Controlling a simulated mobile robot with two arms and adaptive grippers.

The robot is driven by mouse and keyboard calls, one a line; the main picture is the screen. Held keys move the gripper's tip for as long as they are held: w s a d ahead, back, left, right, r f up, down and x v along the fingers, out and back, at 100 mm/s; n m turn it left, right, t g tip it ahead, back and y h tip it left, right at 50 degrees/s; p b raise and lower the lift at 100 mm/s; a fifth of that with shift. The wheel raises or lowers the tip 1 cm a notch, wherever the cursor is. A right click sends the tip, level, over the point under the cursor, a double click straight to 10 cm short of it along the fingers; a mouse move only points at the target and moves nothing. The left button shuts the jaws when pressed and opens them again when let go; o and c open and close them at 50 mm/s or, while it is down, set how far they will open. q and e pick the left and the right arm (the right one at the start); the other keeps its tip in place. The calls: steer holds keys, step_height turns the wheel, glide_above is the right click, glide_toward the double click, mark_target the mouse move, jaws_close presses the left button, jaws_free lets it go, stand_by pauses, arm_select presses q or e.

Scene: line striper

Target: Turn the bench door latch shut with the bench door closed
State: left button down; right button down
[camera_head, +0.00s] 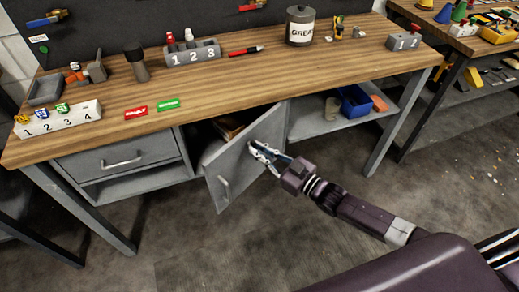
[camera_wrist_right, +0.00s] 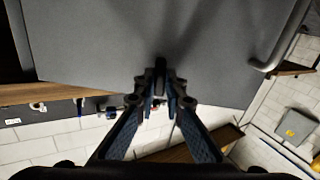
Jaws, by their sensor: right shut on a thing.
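The grey bench door (camera_head: 240,165) hangs under the wooden bench and stands open, swung outward. Its bar handle (camera_head: 224,187) is on the lower left of its face and also shows at the right of the wrist view (camera_wrist_right: 283,48). My right gripper (camera_head: 257,149) is at the upper part of the door's outer face. In the wrist view its fingers (camera_wrist_right: 160,92) are closed around the small dark latch (camera_wrist_right: 160,66) on the door. The fingers mostly hide the latch in the head view. My left gripper is not in view.
Left of the door is a closed grey drawer (camera_head: 120,160) with an open shelf below. Right of it, an open shelf holds a blue bin (camera_head: 355,101). The bench top (camera_head: 215,85) carries a grease can (camera_head: 300,27) and numbered racks. The floor before the door is clear.

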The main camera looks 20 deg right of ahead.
steer(key=shift+m, duration=0.6)
steer(key=c, duration=2)
jaws_free()
steer(key=v, duration=1.2)
steer(key=shift+f, duration=0.1)
